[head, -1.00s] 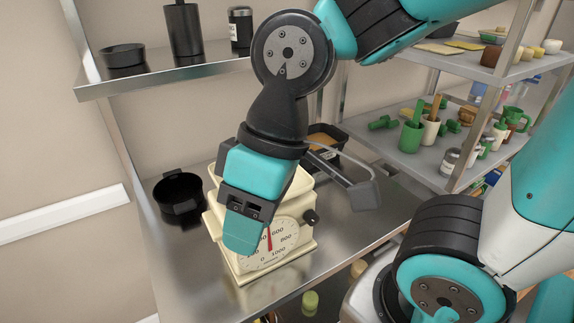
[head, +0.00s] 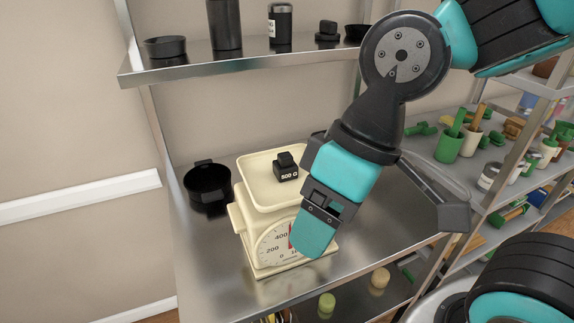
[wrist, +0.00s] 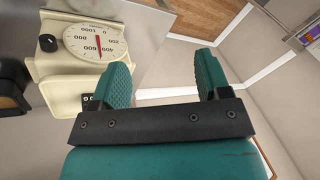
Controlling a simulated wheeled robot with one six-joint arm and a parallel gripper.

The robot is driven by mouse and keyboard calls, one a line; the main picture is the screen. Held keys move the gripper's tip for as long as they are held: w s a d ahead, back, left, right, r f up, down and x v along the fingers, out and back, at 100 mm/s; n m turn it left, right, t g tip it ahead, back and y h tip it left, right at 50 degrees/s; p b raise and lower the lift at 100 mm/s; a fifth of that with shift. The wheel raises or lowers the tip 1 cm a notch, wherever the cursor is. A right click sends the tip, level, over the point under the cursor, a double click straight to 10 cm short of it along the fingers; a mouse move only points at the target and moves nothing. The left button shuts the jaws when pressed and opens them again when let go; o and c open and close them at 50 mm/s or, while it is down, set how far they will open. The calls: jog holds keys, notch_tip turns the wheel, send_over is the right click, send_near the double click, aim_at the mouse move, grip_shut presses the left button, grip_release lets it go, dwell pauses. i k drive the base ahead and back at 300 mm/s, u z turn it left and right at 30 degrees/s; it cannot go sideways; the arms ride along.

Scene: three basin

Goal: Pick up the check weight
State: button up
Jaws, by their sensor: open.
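The check weight (head: 286,167) is a small black block with a knob, marked 500 G. It sits on the cream pan (head: 262,203) of a kitchen scale (head: 247,235) in the head view. My gripper (head: 312,240) is in front of the scale's right side, below and to the right of the weight, covering part of the dial. In the wrist view my gripper (wrist: 165,75) has its two teal fingers apart with nothing between them. The scale's dial (wrist: 95,42) shows there at the upper left.
The scale stands on a steel counter (head: 205,270). A black pot (head: 208,184) is left of it. A steel shelf (head: 230,62) above holds black containers and another dark weight-like block (head: 327,31). A rack with cups and green items (head: 450,145) stands at the right.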

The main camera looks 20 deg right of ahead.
aim_at(285, 167)
jog(key=k, duration=0.5)
jog(key=u, duration=1.75)
jog(key=i, duration=0.85)
jog(key=z, duration=1.8)
